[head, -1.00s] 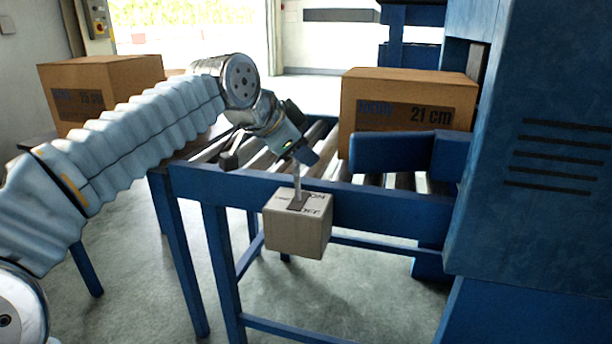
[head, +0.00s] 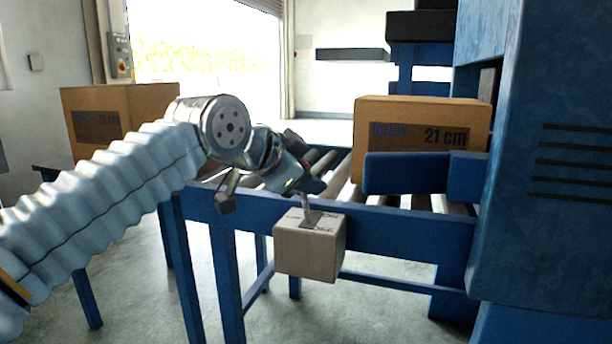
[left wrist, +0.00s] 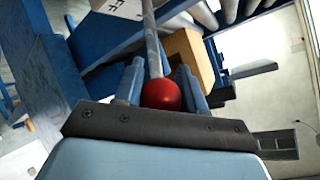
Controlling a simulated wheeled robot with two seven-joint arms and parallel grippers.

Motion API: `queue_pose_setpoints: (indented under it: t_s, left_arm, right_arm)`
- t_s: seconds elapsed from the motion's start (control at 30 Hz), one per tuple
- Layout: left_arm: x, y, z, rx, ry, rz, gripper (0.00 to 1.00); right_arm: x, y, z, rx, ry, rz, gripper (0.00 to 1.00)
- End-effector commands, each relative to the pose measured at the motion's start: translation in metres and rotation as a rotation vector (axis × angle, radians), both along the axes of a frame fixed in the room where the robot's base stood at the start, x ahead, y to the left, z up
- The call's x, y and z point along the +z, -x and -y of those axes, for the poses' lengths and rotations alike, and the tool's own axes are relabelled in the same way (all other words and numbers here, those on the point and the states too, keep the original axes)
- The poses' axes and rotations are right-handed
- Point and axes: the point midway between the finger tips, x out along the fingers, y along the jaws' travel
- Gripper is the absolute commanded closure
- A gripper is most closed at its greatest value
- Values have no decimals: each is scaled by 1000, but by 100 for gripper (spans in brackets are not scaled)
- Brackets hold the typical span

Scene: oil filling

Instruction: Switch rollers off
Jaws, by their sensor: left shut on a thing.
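A grey switch box (head: 309,252) is fixed to the front of the blue conveyor frame, with lettering on its top. A thin metal lever (head: 309,212) rises tilted from a slot in that top. My left gripper (head: 312,184) is at the lever's upper end, just above the box. In the left wrist view the lever (left wrist: 151,45) ends in a red ball knob (left wrist: 160,94) between the two fingers, and the gripper is shut on it. The knob is hidden in the head view. In the left wrist view, part of the box's labelled top (left wrist: 120,8) shows. My right gripper is out of view.
The blue roller conveyor (head: 400,230) runs behind the box. A cardboard box marked 21 cm (head: 420,112) sits on it by the blue machine (head: 550,240). Another cardboard box (head: 150,100) stands at left. The floor in front is clear.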

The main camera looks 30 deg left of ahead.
Motion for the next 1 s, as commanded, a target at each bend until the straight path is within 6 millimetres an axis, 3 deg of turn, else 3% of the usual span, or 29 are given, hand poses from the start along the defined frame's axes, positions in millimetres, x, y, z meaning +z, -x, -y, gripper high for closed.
queue_pose_setpoints:
  t_s: [0.1,0.13,0.27,0.67,1.0]
  left_arm:
    - [1,1,0,1,0,2,100]
    - [1,1,0,1,0,2,56]
    - [1,1,0,1,0,2,36]
    - [7,8,-1,0,0,3,36]
    - [47,75,-6,2,0,6,36]
  right_arm:
    - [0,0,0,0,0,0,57]
    - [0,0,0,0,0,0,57]
    - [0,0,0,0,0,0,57]
    - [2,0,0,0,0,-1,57]
    - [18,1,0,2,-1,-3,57]
